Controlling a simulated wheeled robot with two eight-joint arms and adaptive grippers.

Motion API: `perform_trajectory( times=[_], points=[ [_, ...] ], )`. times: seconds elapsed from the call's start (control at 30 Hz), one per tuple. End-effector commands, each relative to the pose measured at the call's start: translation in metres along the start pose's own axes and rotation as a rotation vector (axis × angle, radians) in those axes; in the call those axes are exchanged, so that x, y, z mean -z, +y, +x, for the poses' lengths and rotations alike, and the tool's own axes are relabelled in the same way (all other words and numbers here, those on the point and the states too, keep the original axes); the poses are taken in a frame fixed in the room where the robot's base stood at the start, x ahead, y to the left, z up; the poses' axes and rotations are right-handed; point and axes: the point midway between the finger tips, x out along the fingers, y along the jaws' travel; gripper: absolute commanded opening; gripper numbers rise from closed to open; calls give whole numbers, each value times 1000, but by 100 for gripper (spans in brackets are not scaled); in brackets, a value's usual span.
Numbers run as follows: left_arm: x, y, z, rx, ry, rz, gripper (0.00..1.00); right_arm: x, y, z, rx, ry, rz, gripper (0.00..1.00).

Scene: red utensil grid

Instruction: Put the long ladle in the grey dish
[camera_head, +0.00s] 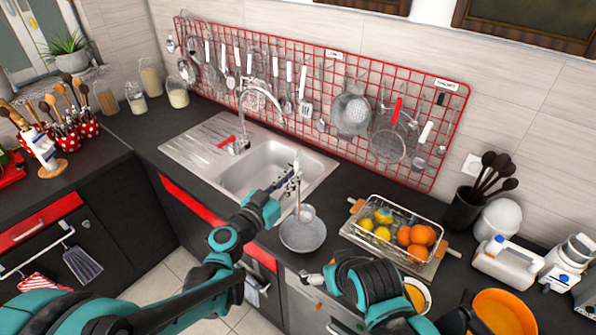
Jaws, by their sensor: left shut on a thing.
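The long ladle (305,212) is pale and metallic, held nearly upright with its bowl end down. My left gripper (292,182) is shut on its handle, in front of the sink. The ladle's bowl overlaps the back part of the grey dish (303,237) in this view; I cannot tell whether it touches. The grey dish is a round, shallow bowl on the dark counter near the front edge, right of the sink. My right gripper (314,289) is low in front of the counter, apart from the ladle; its finger opening is unclear.
The sink (265,168) with its tap lies behind my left gripper. A wire basket (396,230) of lemons and oranges stands right of the dish. A red grid (320,95) with many hanging utensils lines the wall. An orange bowl (503,312) is at the front right.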

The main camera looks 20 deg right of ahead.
Motion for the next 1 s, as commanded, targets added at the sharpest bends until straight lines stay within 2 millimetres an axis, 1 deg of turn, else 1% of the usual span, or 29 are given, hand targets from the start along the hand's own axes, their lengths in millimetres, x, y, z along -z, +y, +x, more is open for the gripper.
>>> perform_trajectory(
  times=[0.37,0.47,0.67,1.0],
  points=[
    [-1,0,-2,1,1,-1,0,-2,0,3,0,0,0,100],
    [-7,0,-2,1,1,-1,0,-6,0,8,0,0,0,100],
    [-27,-1,-2,1,1,0,0,-17,0,23,0,0,0,100],
    [-71,0,-2,1,1,0,0,-40,0,56,0,0,0,100]
  ],
)
